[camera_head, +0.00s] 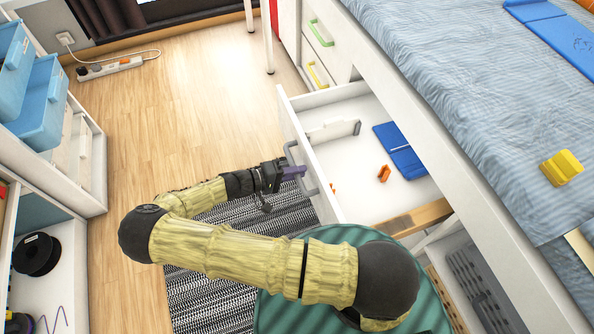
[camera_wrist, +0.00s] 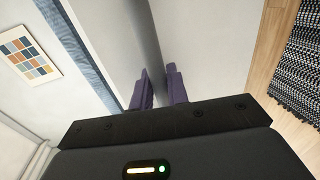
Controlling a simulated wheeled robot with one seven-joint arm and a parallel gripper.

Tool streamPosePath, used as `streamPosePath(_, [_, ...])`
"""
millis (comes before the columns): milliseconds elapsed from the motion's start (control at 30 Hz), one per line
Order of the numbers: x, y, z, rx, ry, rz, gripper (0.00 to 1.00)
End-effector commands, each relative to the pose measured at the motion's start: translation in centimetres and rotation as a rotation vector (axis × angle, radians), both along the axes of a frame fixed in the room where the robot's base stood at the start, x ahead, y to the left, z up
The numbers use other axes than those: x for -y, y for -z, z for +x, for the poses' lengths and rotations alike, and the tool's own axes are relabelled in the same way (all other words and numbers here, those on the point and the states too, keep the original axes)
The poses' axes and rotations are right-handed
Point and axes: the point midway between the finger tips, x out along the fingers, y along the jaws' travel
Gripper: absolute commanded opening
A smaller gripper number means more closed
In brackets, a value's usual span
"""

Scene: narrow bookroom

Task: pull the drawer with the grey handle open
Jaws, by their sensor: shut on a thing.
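The white drawer (camera_head: 326,203) under the bed stands pulled out, with its inside showing in the head view. Its grey handle (camera_head: 290,151) is a bar on the drawer front. My gripper (camera_head: 296,172), with purple fingers, is at this handle and shut on it. The fingers hide the middle of the handle. In the wrist view the purple fingers (camera_wrist: 158,90) point toward a pale panel, and the grip itself is hard to make out.
The drawer holds a blue flat object (camera_head: 400,150) and a small orange piece (camera_head: 384,173). Drawers with a green handle (camera_head: 321,33) and a yellow handle (camera_head: 317,75) are beyond. A striped rug (camera_head: 215,285) lies below my arm. Wooden floor (camera_head: 170,130) is clear to the left.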

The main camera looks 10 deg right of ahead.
Motion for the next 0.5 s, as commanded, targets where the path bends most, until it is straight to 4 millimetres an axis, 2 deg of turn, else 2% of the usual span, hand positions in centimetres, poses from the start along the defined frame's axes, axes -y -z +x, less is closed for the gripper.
streamPosePath(300, [0.05,0.24,-0.23,-0.002,0.006,0.002,0.0])
streamPosePath(333, [0.04,0.25,-0.22,-0.003,0.004,0.002,0.22])
streamPosePath(400, [0.03,0.22,-0.19,-0.003,0.004,0.002,0.36])
streamPosePath(500, [0.01,0.16,-0.13,-0.002,0.003,0.001,0.36])
